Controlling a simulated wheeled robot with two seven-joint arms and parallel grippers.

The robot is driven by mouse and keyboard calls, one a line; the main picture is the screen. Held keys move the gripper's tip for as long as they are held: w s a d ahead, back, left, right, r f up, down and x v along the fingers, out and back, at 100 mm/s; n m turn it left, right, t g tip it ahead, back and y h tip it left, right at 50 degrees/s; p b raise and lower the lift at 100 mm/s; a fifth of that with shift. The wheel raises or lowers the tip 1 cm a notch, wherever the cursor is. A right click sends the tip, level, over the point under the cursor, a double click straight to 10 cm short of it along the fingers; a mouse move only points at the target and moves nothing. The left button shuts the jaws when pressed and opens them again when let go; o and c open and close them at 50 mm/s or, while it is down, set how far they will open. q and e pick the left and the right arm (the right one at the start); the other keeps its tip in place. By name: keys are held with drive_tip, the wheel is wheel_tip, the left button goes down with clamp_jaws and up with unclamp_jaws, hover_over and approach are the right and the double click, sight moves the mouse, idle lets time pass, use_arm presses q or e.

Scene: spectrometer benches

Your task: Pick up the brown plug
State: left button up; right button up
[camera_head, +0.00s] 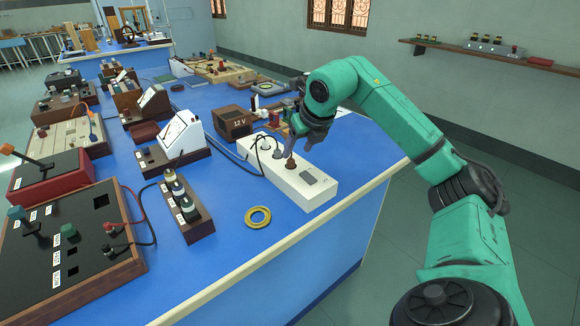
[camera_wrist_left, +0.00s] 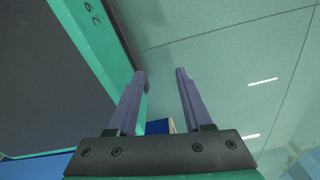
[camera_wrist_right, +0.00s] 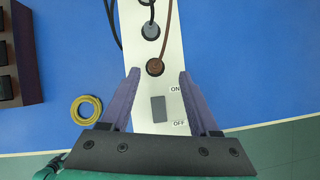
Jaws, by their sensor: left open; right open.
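The brown plug (camera_head: 290,164) stands on the white switch box (camera_head: 318,196) near the bench's right edge. In the right wrist view the brown plug (camera_wrist_right: 155,67) has a brown cord and sits just beyond and between my fingertips.
A grey plug (camera_wrist_right: 150,31) with a black cord sits beside the brown one. A rocker switch (camera_head: 309,177) is at the box's near end. A yellow ring (camera_head: 258,217) lies on the blue bench. A 12 V brown box (camera_head: 232,122) and a bottle rack (camera_head: 188,210) stand left.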

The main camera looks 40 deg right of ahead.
sight(291, 160)
drive_tip(key=shift+w+a+f, duration=0.15)
drive_tip(key=shift+w+f, duration=0.05)
drive_tip(key=shift+f, duration=0.35)
drive_tip(key=shift+w+a+f, duration=0.1)
drive_tip(key=shift+w+f, duration=0.1)
drive_tip(key=shift+f, duration=0.35)
drive_tip(key=shift+x, duration=1.25)
drive_tip(key=shift+r, duration=0.1)
drive_tip(key=shift+c, duration=0.7)
use_arm(q)
drive_tip(key=shift+w, duration=0.8)
use_arm(e)
clamp_jaws()
